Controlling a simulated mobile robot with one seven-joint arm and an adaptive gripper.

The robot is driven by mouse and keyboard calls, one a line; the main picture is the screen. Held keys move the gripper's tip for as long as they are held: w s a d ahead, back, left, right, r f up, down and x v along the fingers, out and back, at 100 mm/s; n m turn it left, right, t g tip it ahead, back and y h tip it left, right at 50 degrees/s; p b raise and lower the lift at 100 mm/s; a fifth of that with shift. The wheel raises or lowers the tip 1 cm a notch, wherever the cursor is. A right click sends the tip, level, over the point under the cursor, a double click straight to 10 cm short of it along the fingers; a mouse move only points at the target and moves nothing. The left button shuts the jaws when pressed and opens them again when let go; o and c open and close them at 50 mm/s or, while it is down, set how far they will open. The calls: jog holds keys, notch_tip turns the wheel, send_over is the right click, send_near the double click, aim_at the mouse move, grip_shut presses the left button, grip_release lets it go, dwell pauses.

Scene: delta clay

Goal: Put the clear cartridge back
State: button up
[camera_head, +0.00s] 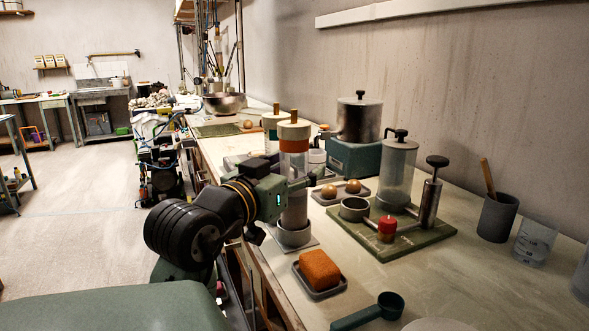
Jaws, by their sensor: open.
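A clear cylinder with an orange band and cream top (294,135) stands upright near the bench's front edge, over a grey ring-shaped holder (295,235). It may be the clear cartridge. A second clear cylinder with a dark knob (398,175) stands on a green board (385,249). My gripper (308,181) is open at the first cylinder's middle, its fingers pointing right. The fingers overlap the cylinder in view, and I cannot tell whether they touch it. My gripper hides part of the cylinder's left side.
An orange sponge on a tray (320,269) and a green scoop (371,311) lie in front. A metal pot (358,118) stands behind.

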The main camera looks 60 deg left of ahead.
jog(key=shift+r, duration=0.2)
jog(key=b+v, duration=0.2)
jog(key=v, duration=1)
